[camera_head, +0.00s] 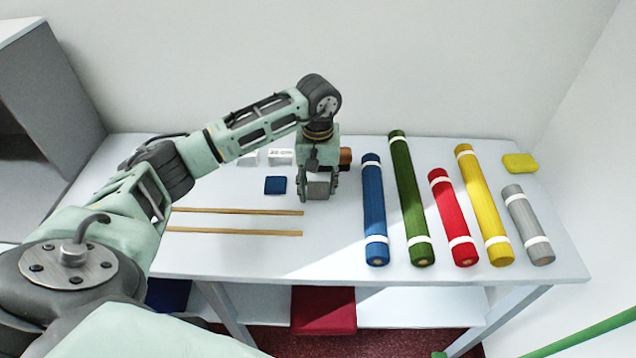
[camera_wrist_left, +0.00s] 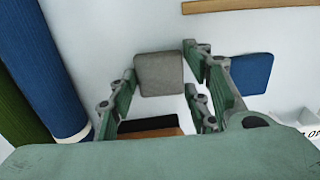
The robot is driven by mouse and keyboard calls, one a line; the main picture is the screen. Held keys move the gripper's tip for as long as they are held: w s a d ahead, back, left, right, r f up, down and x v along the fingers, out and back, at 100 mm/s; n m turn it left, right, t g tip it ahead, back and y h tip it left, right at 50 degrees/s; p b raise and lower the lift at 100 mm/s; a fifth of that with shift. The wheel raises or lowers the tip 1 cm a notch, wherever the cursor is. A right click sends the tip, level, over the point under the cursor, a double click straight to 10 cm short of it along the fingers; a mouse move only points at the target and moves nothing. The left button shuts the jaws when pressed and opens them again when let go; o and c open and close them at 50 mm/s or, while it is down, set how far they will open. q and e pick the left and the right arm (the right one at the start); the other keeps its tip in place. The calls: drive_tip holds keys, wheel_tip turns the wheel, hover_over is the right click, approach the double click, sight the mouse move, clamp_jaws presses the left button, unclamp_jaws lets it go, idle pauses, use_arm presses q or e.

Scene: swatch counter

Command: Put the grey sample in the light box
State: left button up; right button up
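The grey sample (camera_head: 318,189) is a small flat square at the middle of the white counter. It also shows in the left wrist view (camera_wrist_left: 160,75). My left gripper (camera_head: 318,199) points down with one finger on each side of the sample. In the left wrist view its fingertips (camera_wrist_left: 160,68) are close against the sample's two side edges; I cannot tell whether they press on it or whether it is lifted. A grey open-fronted box (camera_head: 62,95), probably the light box, stands at the far left; its inside is mostly hidden. My right gripper is out of view.
A blue sample (camera_head: 275,185) lies left of my gripper, with white labels (camera_head: 281,157) behind. Two wooden strips (camera_head: 240,233) lie in front. A brown object (camera_head: 346,157) is behind the gripper. Several fabric rolls (camera_head: 410,205) and a yellow sample (camera_head: 520,162) fill the right side.

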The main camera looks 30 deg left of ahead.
use_arm(q)
drive_tip(key=o, duration=0.3)
